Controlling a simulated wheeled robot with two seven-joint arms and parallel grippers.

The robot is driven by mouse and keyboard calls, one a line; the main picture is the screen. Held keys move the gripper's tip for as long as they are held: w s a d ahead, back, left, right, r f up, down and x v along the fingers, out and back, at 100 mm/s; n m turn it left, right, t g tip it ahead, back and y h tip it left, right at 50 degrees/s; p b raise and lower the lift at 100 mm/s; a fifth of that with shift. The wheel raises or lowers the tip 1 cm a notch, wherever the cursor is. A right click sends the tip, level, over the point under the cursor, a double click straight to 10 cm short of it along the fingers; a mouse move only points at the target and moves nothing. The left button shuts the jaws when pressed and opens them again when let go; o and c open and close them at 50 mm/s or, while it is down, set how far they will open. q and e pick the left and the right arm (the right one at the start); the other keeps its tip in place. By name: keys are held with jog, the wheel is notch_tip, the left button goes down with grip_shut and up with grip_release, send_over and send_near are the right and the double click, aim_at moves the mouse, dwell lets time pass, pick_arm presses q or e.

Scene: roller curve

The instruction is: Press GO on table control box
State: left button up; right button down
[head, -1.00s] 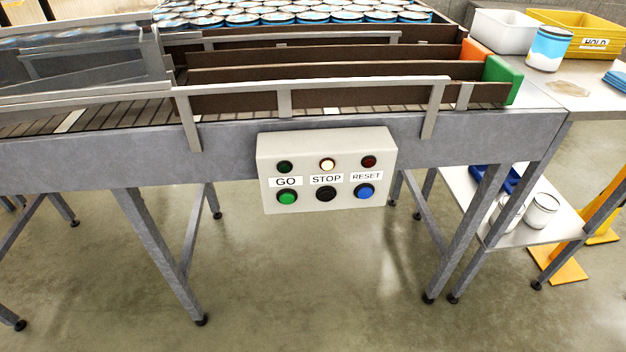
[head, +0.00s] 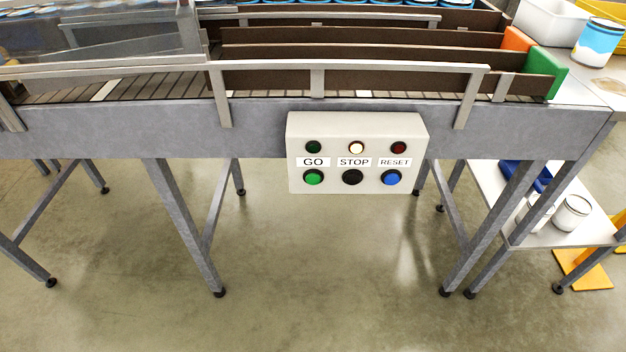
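The control box (head: 358,126) is a pale grey box fixed to the front side of the conveyor table. Its green GO button (head: 313,177) is at the lower left, under the GO label. A black STOP button (head: 352,177) is in the middle and a blue RESET button (head: 391,177) is on the right. Above them are three lamps: the middle one (head: 356,148) glows pale yellow, while the green and red ones look dark. Neither of my grippers shows in the head view.
The grey conveyor frame (head: 110,130) with rails (head: 345,67) spans the view, its legs on the concrete floor. Cans stand at the back. A side table at the right holds a white bin (head: 552,22) and a can (head: 598,45); its lower shelf holds more cans. Floor in front is clear.

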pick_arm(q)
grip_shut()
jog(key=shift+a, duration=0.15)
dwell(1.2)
